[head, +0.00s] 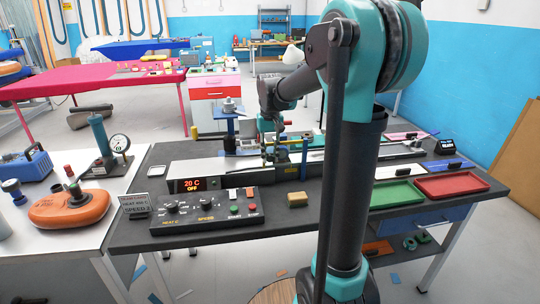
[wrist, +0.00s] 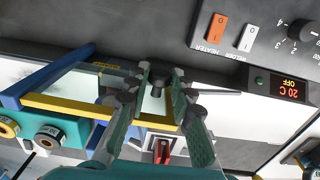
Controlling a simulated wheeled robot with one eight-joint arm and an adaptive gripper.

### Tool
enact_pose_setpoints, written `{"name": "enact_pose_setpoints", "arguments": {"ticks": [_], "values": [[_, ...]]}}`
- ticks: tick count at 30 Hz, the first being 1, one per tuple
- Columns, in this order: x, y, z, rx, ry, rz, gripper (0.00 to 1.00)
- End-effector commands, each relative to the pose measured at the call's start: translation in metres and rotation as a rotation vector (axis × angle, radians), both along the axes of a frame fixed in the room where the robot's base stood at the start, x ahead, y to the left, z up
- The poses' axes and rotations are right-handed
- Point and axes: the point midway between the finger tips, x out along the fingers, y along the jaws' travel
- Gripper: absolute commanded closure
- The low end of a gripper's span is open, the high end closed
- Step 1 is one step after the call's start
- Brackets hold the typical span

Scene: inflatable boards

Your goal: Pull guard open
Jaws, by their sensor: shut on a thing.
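The guard (wrist: 62,107) shows in the wrist view as a yellow-barred frame with a pale, see-through panel by the machine's edge. A dark knob (wrist: 157,76) sits at the machine's edge beside the frame. My gripper (wrist: 158,88) has its two green-padded fingers on either side of this knob and is shut on it. In the head view my gripper (head: 270,156) is low over the machine on the dark bench, small and partly hidden among its parts. Whether the guard stands open or shut is hard to tell.
The control box (head: 205,208) with knobs and buttons lies in front of the machine. The display (head: 192,185) reads 20 C OFF. A yellow block (head: 298,199) lies on the bench. Green (head: 396,194) and red (head: 452,185) trays are at right. A blue bar (wrist: 55,72) adjoins the guard.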

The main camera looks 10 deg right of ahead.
Motion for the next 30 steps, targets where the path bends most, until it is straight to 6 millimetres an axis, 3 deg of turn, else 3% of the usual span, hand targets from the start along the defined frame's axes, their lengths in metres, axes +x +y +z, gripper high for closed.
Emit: {"name": "enact_pose_setpoints", "arguments": {"ticks": [14,30], "values": [[-0.007,-0.002,0.0,0.0,0.0,0.049,1.0],[-0.059,-0.029,0.0,0.0,0.0,0.475,1.0]]}}
